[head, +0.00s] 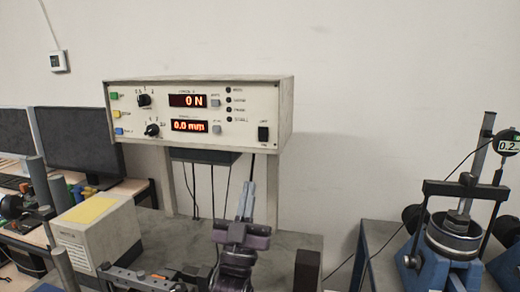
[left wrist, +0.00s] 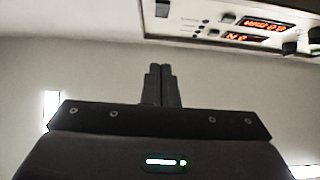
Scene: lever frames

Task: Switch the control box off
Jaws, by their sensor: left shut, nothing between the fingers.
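The control box (head: 198,113) is a cream panel box on legs at the back of the table. Its two red displays are lit, reading 0 N and 0.0 mm. A black rocker switch (head: 263,134) sits at the right end of its front; which way it is tipped is too small to tell. My left gripper (head: 246,188) is below the switch, pointing up, shut and empty, apart from the box. In the left wrist view the box (left wrist: 215,15) shows upside down at the top right, with the switch (left wrist: 162,8) just beyond the fingertips (left wrist: 161,68). My right gripper is not in view.
The box front also has knobs (head: 152,129) and coloured buttons. Cables hang below the box. A white-cased unit (head: 98,235) and monitors (head: 80,138) stand at the left. A blue test rig with a dial gauge (head: 508,142) stands at the right. Space before the switch looks clear.

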